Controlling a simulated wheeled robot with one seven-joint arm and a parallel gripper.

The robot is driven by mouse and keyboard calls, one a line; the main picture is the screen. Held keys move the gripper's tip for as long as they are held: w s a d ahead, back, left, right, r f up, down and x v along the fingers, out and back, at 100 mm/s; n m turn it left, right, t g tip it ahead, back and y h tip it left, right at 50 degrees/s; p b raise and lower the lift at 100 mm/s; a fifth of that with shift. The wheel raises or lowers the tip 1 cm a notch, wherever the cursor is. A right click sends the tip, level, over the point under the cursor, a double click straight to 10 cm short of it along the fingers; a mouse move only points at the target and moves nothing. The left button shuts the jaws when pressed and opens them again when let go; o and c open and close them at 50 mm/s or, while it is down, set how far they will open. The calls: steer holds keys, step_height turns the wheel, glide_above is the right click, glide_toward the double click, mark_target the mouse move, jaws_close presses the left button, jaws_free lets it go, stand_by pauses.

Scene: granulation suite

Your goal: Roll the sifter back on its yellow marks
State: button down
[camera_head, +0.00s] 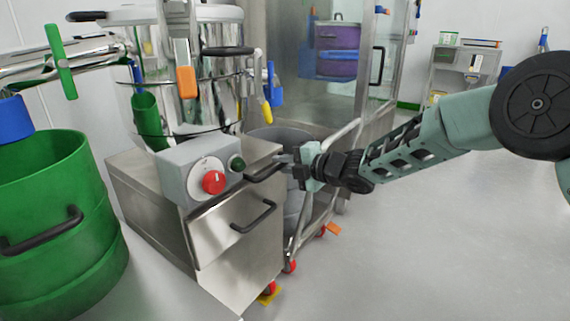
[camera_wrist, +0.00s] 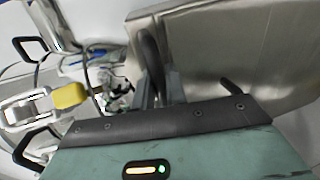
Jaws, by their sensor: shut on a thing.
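The sifter (camera_head: 145,210) is a steel cabinet with a round, shiny sieve drum (camera_head: 190,75) on top. A grey control box (camera_head: 205,172) with a red knob is on its front. My gripper (camera_head: 283,163) is shut on a black handle (camera_head: 263,173) at the cabinet's upper right; the handle also shows between the fingers in the wrist view (camera_wrist: 150,58). A second black handle (camera_head: 256,217) is lower on the front. One yellow floor mark (camera_head: 267,296) shows at the cabinet's lower right corner. Other marks and most of the sifter's wheels are hidden.
A green drum (camera_head: 60,225) stands close on the left, below the sifter's spout. A railed trolley (camera_head: 322,205) with red castors and a grey bin stands close on the right. A steel and glass booth (camera_head: 340,75) is behind. Floor at the front right is clear.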

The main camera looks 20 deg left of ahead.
steer(key=shift+a+r, duration=0.1)
steer(key=shift+a, duration=0.1)
steer(key=c, duration=1.5)
jaws_free()
steer(key=shift+s, duration=0.1)
steer(key=shift+f, duration=0.2)
steer(key=p+v, duration=0.4)
steer(key=v, duration=1.3)
steer(key=shift+d+r+p, duration=0.25)
steer(key=shift+d+p, duration=0.1)
